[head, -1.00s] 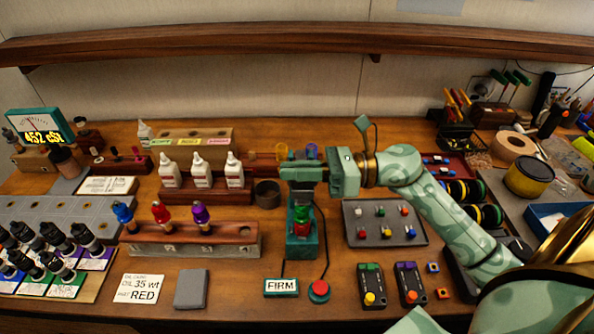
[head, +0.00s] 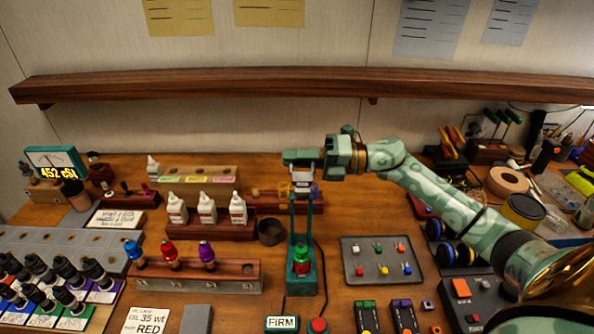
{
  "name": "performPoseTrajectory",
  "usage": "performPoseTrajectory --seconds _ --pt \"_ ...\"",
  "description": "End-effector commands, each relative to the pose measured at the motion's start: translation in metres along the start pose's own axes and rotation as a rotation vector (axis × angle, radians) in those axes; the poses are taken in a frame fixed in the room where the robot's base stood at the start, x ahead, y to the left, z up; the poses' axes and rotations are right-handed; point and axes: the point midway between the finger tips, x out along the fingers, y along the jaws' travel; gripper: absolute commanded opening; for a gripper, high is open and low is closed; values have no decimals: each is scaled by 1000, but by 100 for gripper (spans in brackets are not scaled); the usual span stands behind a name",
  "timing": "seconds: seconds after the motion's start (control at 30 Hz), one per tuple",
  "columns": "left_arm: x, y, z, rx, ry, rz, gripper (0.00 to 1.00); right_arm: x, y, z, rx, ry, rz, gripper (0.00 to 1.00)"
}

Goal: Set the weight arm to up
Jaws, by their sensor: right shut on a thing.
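The teal test stand (head: 302,281) stands on the bench in the middle, with a green-topped red part (head: 301,258) in its base and two thin upright posts (head: 292,222). The weight arm, a pale grey block with a dark band (head: 303,188), shows at the top of the posts. My right gripper (head: 303,160) reaches in from the right and is shut on the weight arm, high above the base. Its fingers hide part of the arm. My left gripper is not in view.
White bottles in a wooden rack (head: 210,229) and a dark ring cup (head: 270,232) stand left of the stand. A grey tray of small coloured parts (head: 381,273) lies to the right. A FIRM sign (head: 282,323) and red button (head: 318,325) are in front. A shelf (head: 250,84) runs behind.

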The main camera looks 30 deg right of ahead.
Motion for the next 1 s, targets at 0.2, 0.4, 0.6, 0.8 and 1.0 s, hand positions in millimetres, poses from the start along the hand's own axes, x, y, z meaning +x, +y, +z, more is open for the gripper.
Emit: performPoseTrajectory --seconds 0.2,0.4,0.6,0.8,1.0 --pt "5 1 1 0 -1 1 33 0 -11 27 206 -2 3 0" --pt "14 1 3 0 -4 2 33 0 -25 47 389 -2 3 0" --pt "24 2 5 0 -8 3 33 0 -39 62 544 -4 4 0" --pt "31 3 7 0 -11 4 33 0 -50 72 654 -4 5 0" --pt "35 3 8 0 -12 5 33 0 -55 77 717 -3 6 0"
